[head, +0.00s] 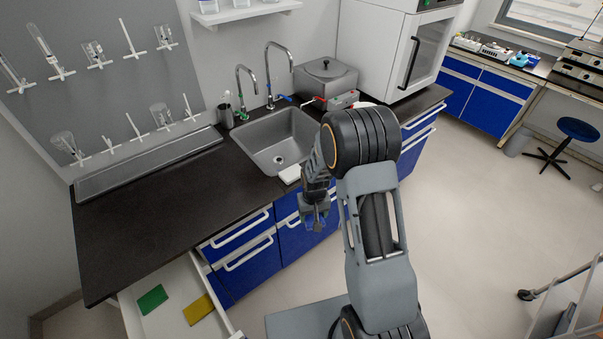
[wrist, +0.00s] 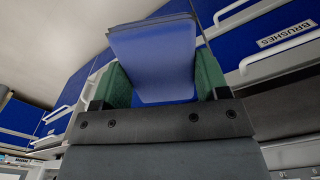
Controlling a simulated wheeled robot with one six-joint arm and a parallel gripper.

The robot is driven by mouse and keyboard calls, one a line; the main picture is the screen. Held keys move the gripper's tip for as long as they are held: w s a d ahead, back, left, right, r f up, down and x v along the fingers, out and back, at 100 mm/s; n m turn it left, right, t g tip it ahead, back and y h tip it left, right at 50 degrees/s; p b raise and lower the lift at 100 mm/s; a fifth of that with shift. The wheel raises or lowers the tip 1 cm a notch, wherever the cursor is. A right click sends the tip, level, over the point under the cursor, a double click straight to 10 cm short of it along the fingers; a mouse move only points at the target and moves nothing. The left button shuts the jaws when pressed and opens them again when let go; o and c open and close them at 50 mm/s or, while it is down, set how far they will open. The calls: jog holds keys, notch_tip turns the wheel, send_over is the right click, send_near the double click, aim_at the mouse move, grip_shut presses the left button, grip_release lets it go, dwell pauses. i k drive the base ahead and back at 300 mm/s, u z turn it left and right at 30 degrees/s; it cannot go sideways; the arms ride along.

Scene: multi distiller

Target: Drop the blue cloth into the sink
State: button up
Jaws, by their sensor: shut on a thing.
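The blue cloth (wrist: 150,55) is a flat, folded piece held between the green finger pads of my gripper (wrist: 155,85) in the wrist view. In the head view my gripper (head: 315,212) hangs in front of the blue drawer fronts, below the counter's front edge. The cloth is hard to tell from the blue drawers there. The grey sink (head: 284,157) is set into the dark counter, behind and to the left of my gripper. Its basin looks empty, and my arm covers part of its right side.
Two curved taps (head: 268,75) stand behind the sink. A white block (head: 290,174) lies at its front edge. A metal bath (head: 326,80) stands to the right. An open drawer (head: 175,285) at lower left holds a green cloth (head: 152,299) and a yellow cloth (head: 198,309). The left counter is clear.

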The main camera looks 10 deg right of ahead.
aim_at(285, 152)
jog(key=z, duration=2.2)
jog(key=i, duration=1.5)
jog(key=u, duration=3.35)
jog(key=i, duration=1)
jog(key=u, duration=0.05)
